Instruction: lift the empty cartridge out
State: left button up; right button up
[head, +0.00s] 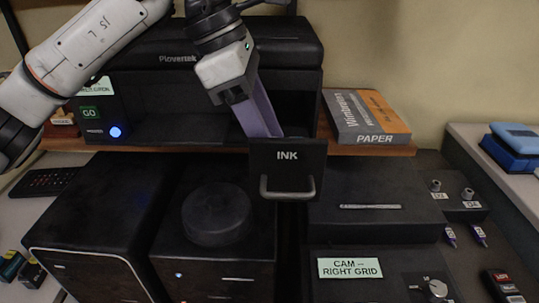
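The black printer (290,48) stands on a wooden shelf at the back. Its black door marked INK (287,155) is swung out at the front, with a metal handle (287,190). My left gripper (236,92) comes down from above, just behind and above this door. A long purple-grey slab (262,112) runs from the gripper's tip down behind the door; it may be the cartridge, but its lower end is hidden. I cannot tell whether the fingers are closed on it. My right gripper is not in view.
A ream of paper (367,115) lies right of the printer. Below are black console units, one with a round knob (217,215), another labelled CAM RIGHT GRID (350,268). A blue box (512,145) sits at far right. Small dark blocks (20,270) lie at lower left.

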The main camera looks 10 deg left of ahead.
pick_arm(q)
jog(key=c, duration=0.7)
jog(key=shift+r, duration=0.1)
